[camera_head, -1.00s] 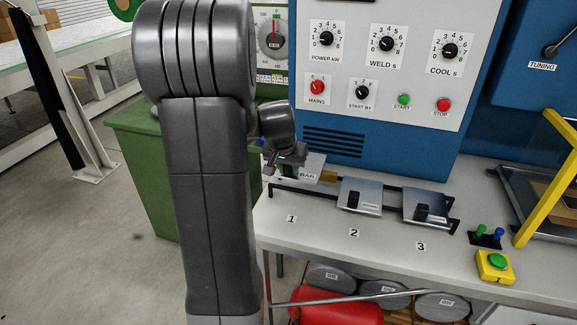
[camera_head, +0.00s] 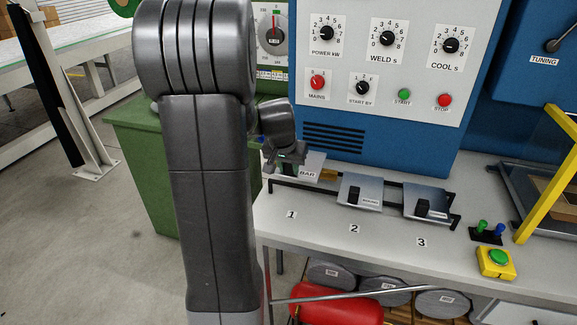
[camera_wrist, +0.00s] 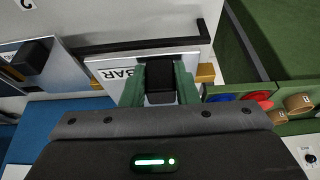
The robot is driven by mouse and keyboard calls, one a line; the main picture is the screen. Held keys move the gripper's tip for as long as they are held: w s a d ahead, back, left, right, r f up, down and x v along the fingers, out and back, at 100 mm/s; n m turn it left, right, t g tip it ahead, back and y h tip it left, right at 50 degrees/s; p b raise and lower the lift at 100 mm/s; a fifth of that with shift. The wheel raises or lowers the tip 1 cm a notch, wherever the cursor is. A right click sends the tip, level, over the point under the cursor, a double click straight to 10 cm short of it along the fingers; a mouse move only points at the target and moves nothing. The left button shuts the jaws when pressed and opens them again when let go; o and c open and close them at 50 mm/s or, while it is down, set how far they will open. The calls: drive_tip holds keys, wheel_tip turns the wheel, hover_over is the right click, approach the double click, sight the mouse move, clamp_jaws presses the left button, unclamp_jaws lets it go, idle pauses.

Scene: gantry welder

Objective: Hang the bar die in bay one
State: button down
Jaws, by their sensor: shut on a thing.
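The bar die (camera_head: 309,165) is a pale metal plate with a BAR label at bay one of the black rack. In the wrist view the plate (camera_wrist: 110,72) lies under my gripper, with a black block handle (camera_wrist: 160,82) on it. My gripper (camera_wrist: 160,90) has green fingers on both sides of that handle and is shut on it. In the head view my gripper (camera_head: 287,168) is at the rack's left end, partly hidden by my arm. The rack's rails (camera_head: 390,183) run behind labels 1, 2 and 3. Whether the plate rests on the rails cannot be told.
Two other plates hang in bay two (camera_head: 360,192) and bay three (camera_head: 427,200). The blue welder cabinet (camera_head: 335,120) stands behind. A green cabinet (camera_head: 145,165) is at the left. A yellow button box (camera_head: 495,262) sits at the right of the bench.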

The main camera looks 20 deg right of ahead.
sight(288, 177)
drive_tip(key=shift+f+b, duration=2.35)
drive_tip(key=shift+f, duration=0.35)
drive_tip(key=c, duration=1)
unclamp_jaws()
drive_tip(key=shift+c, duration=0.2)
drive_tip(key=v, duration=1.3)
drive_tip(key=shift+s+r+b, duration=0.15)
drive_tip(key=shift+r+b, duration=0.2)
drive_tip(key=shift+f, duration=0.1)
drive_tip(key=x, duration=1.3)
drive_tip(key=shift+f+p, duration=0.35)
drive_tip(key=shift+r, duration=0.3)
